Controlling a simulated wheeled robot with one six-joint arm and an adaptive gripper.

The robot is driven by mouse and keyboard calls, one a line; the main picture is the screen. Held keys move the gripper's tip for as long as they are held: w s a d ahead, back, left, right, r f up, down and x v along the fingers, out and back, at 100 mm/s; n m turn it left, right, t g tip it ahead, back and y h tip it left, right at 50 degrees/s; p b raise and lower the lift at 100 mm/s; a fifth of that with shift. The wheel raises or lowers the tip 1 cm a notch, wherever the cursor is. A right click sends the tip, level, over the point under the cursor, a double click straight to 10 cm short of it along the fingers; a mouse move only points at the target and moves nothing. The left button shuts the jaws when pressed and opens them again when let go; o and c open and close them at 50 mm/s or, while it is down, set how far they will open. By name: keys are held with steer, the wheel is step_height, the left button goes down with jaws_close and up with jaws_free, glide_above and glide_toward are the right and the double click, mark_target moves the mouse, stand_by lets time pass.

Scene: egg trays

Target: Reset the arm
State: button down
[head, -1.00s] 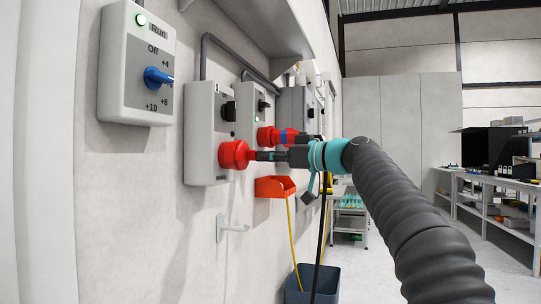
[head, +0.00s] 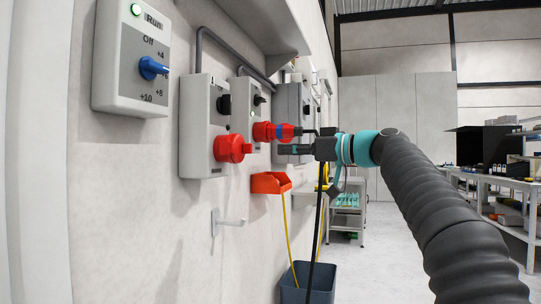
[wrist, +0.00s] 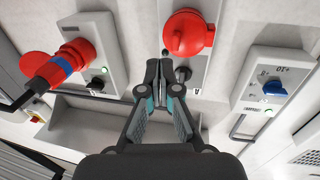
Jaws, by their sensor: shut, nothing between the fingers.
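My gripper (head: 284,150) points left toward the wall in the head view, with its fingers together and nothing between them. It also shows in the wrist view (wrist: 160,66), shut and empty. A grey box with a red round socket cover (head: 232,148) is on the wall left of my fingertips, with a visible gap. The same red cover (wrist: 188,33) is ahead of the fingers in the wrist view. Behind my gripper, a red and blue plug (head: 284,132) sits in the socket of the neighbouring box; it also shows in the wrist view (wrist: 60,64).
A switch box with a blue knob (head: 153,68) is at the upper left. Below the sockets are an orange bin (head: 270,183), a wall hook (head: 229,220) and a dark blue tub (head: 308,285) with cables hanging. Floor to the right is open before shelves.

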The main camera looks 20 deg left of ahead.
steer(key=w+v, duration=0.2)
steer(key=v, duration=0.5)
steer(key=w+d+f+m+t+h, duration=0.1)
steer(key=w+d+f+m+h, duration=0.2)
steer(key=f, duration=0.4)
steer(key=w+f+m+t+h, duration=0.1)
steer(key=w+f+m+h, duration=0.15)
steer(key=f+m, duration=0.45)
steer(key=s+d+f+m+h, duration=0.3)
steer(key=d+f, duration=0.2)
steer(key=f, duration=0.6)
steer(key=s+d+f+m+h, duration=0.1)
steer(key=s+d+f+h, duration=0.2)
steer(key=s, duration=0.9)
steer(key=s+d+f+h, duration=0.3)
steer(key=s+d+f, duration=0.6)
steer(key=s+f, duration=0.2)
steer(key=s+d+f+m+h, duration=0.1)
steer(key=s+d+f+h, duration=0.2)
steer(key=s, duration=1)
steer(key=shift+s+d+f+m+p, duration=0.3)
steer(key=shift+d+f, duration=1.3)
steer(key=shift+f, duration=0.4)
